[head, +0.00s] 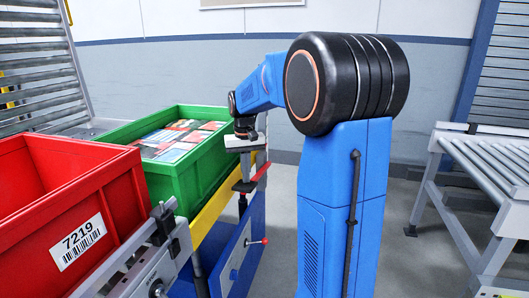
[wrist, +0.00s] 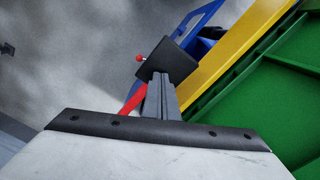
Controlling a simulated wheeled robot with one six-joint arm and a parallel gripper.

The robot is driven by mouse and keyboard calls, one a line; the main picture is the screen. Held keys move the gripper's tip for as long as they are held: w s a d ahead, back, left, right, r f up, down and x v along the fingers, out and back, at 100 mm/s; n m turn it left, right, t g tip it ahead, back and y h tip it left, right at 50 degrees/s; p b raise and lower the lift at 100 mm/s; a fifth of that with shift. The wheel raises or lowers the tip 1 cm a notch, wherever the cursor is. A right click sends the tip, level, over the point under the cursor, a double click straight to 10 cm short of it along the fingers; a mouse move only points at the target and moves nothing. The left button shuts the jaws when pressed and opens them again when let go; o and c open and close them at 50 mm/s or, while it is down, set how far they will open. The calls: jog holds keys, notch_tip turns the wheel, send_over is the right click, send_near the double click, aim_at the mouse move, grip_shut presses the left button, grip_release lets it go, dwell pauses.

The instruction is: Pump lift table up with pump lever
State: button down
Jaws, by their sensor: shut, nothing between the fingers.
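The lift table has a yellow top edge (head: 208,217) and a blue frame (head: 240,255). A thin handle with a red knob (head: 265,240) is lower on the frame.
A green crate (head: 182,180) with flat printed items stands beside the lever. A red crate (head: 120,190) labelled 7219 is at the left, behind a grey metal rail (head: 125,275). A roller conveyor (head: 490,160) stands at the right.

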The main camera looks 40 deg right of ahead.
jog(key=shift+r, duration=0.3)
notch_tip(320, 180, down, 16)
jog(key=f, duration=0.1)
notch_tip(320, 180, up, 24)
jog(key=shift+f, duration=0.25)
dwell(1.3)
notch_tip(320, 180, down, 23)
notch_tip(320, 180, up, 23)
dwell(1.9)
